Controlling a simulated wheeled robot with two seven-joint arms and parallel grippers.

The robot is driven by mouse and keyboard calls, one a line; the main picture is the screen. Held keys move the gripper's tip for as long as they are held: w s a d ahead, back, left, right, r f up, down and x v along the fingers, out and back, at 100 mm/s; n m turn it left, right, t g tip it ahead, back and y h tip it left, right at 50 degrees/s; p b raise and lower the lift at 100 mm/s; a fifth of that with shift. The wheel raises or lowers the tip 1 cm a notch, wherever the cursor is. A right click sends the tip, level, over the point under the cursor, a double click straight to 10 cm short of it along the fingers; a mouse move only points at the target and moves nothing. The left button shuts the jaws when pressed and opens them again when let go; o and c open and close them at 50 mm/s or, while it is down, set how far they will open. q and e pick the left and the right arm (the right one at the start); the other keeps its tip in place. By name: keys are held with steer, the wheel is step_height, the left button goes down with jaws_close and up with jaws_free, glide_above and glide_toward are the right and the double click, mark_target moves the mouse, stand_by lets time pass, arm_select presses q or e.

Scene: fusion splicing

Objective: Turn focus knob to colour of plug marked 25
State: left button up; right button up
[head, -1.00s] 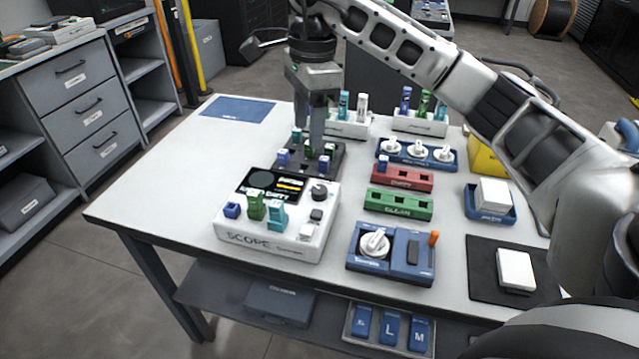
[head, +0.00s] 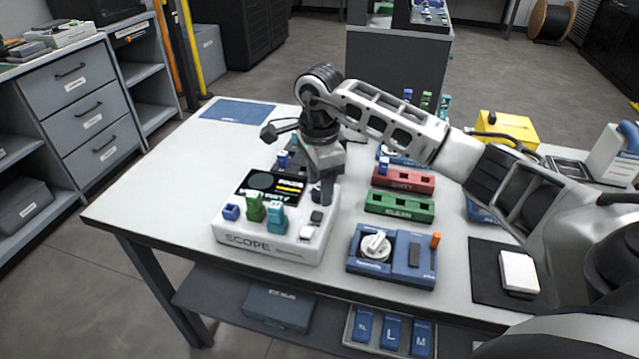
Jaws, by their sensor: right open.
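The white SCOPE box (head: 268,243) stands at the table's front left, with a dark screen (head: 262,186) and blue, green and teal plugs on its front. Its focus knob, at the box's right rear, is mostly hidden by my right gripper (head: 322,198). The gripper points down over that corner and its fingers are around or just above the knob; I cannot tell if they touch it. It is open. Any number on the blue plug (head: 231,212), green plug (head: 255,208) or teal plug (head: 277,218) is too small to read. My left gripper is not in view.
A red DIRTY block (head: 403,179) and a green CLEAN block (head: 399,207) lie to the right. A blue unit with a white dial (head: 375,246) is in front of them. A white block on a black mat (head: 482,290) sits at the right.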

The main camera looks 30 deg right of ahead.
steer(key=shift+f, duration=0.4)
steer(key=c, duration=1)
steer(key=m, duration=0.5)
steer(key=shift+r+m, duration=0.1)
steer(key=shift+m, duration=0.2)
steer(key=m, duration=0.6)
steer(key=shift+p, duration=0.4)
